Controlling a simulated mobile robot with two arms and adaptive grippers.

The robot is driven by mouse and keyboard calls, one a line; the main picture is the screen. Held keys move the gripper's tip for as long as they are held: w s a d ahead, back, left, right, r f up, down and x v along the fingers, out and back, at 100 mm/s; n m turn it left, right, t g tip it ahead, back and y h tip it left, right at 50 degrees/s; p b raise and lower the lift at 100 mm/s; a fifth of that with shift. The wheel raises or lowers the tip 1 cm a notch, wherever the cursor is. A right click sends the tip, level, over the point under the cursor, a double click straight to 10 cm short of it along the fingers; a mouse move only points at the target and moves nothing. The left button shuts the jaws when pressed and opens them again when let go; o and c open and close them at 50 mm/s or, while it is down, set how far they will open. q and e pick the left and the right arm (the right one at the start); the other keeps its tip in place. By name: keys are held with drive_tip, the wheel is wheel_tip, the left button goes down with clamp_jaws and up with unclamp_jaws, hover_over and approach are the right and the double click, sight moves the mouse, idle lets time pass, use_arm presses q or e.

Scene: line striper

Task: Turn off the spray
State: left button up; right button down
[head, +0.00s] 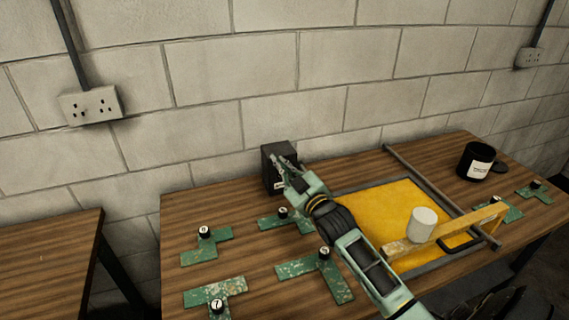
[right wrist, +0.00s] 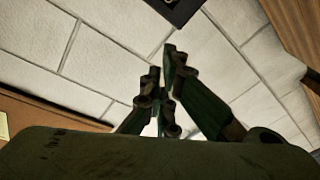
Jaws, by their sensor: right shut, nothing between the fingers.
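A dark box (head: 272,152) stands at the back of the wooden table near the wall. My right gripper (head: 284,170) is in front of it, shut and empty, and hides part of its face; I cannot tell whether they touch. In the right wrist view the shut fingers (right wrist: 168,75) point toward a dark square piece (right wrist: 180,8) at the top edge, which seems to be the box. A yellow panel (head: 370,213) in a grey frame lies right of my arm, with a wooden bar (head: 452,232) and a white cylinder (head: 422,224) over it. No spray shows. My left gripper is out of view.
Several green plates with black numbered knobs lie on the table, one at the front left (head: 205,294). A grey rod (head: 430,184) lies across the panel's right side. A black labelled cup (head: 476,160) stands at the right. Wall sockets (head: 91,104) are above; another table (head: 45,255) is left.

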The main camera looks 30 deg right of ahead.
drive_tip(key=w+d+f+p, duration=0.2)
drive_tip(key=f, duration=0.1)
drive_tip(key=shift+w, duration=0.35)
